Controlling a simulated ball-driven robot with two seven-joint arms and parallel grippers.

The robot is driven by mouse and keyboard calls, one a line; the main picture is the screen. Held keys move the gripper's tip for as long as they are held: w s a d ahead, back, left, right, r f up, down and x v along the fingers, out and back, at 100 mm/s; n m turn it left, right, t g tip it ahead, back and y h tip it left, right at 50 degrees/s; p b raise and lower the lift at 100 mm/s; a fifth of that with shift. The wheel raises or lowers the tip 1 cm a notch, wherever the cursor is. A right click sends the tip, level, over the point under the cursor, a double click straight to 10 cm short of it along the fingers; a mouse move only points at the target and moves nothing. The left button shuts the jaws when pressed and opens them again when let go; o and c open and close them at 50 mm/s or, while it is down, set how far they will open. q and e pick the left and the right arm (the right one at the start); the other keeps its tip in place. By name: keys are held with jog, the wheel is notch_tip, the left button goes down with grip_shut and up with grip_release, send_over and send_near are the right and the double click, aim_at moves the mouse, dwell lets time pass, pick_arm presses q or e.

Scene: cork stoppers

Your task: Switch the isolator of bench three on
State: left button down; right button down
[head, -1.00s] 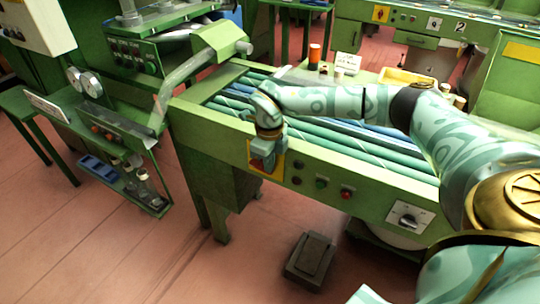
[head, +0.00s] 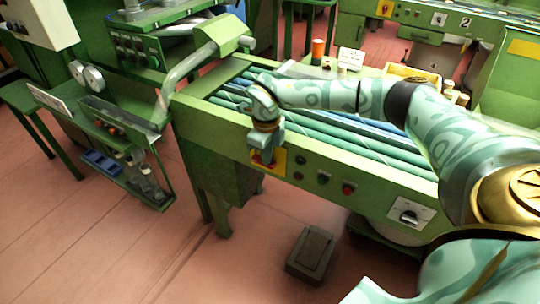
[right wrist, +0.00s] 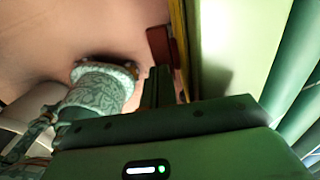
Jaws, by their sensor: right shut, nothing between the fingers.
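The isolator is a red handle (head: 259,160) on a yellow plate (head: 280,164) on the front rail of the near green bench. My right gripper (head: 266,150) is shut and empty, pointing down in front of the plate and hiding part of it and the handle. In the right wrist view the red handle (right wrist: 161,46) stands out from the yellow plate edge (right wrist: 178,30), just beyond the shut fingertips (right wrist: 160,72). I cannot tell whether the fingers touch the handle, nor which position it marks. No number shows on this bench. My left gripper is out of view.
Right of the plate, the rail carries black, green and red buttons (head: 347,189) and a rotary knob on a white plate (head: 409,214). A dark pedal (head: 311,254) lies on the floor. Behind stands a bench marked 2 (head: 464,23). Green rollers (head: 330,150) lie under my right arm.

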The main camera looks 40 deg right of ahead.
jog(key=shift+r, duration=0.1)
